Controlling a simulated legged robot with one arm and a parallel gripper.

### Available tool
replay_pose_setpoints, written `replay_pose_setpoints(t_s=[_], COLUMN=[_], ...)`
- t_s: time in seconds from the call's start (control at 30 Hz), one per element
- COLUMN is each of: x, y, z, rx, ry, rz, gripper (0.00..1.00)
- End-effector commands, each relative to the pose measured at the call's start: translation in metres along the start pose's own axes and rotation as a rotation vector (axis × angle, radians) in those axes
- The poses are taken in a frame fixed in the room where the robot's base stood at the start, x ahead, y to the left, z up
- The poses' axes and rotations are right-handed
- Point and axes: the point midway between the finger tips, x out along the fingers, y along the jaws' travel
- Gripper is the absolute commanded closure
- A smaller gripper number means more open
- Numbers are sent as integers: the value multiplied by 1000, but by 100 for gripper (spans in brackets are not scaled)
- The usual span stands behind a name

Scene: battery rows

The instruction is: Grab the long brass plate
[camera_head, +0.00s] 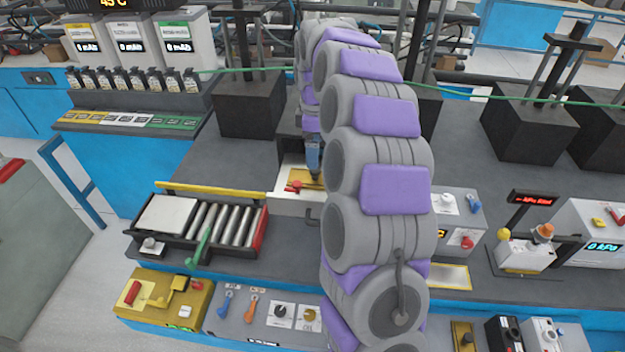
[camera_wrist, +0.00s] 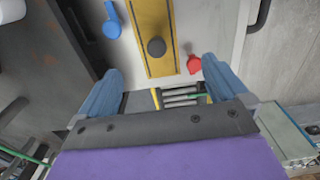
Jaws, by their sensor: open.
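A long yellow, brass-coloured plate (camera_wrist: 154,20) with a dark round knob (camera_wrist: 156,47) lies on a pale panel in the wrist view, ahead of and between my fingers. It also shows, partly hidden by my arm, in the head view (camera_head: 299,176). My gripper (camera_wrist: 161,66) has its two blue fingers spread wide, with nothing held between them. In the head view my gripper (camera_head: 314,160) is over this pale box; the exact gap to the plate is unclear.
A blue handle (camera_wrist: 112,20) and a red knob (camera_wrist: 194,64) flank the plate. A roller tray (camera_head: 236,232) with a yellow bar (camera_head: 210,190) stands to the left. Black blocks (camera_head: 249,105) stand behind. Open grey bench (camera_head: 215,155) lies between.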

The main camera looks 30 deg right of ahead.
Motion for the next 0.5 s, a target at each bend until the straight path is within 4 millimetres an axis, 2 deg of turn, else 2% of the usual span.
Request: replay_pose_setpoints(t_s=[0.03, 0.2, 0.5], x=[12, 38, 53], y=[-1, -1, 1], z=[1, 1, -1], rx=[1, 1, 1], ry=[-1, -2, 0], rz=[-4, -3, 3], gripper=[0, 0, 0])
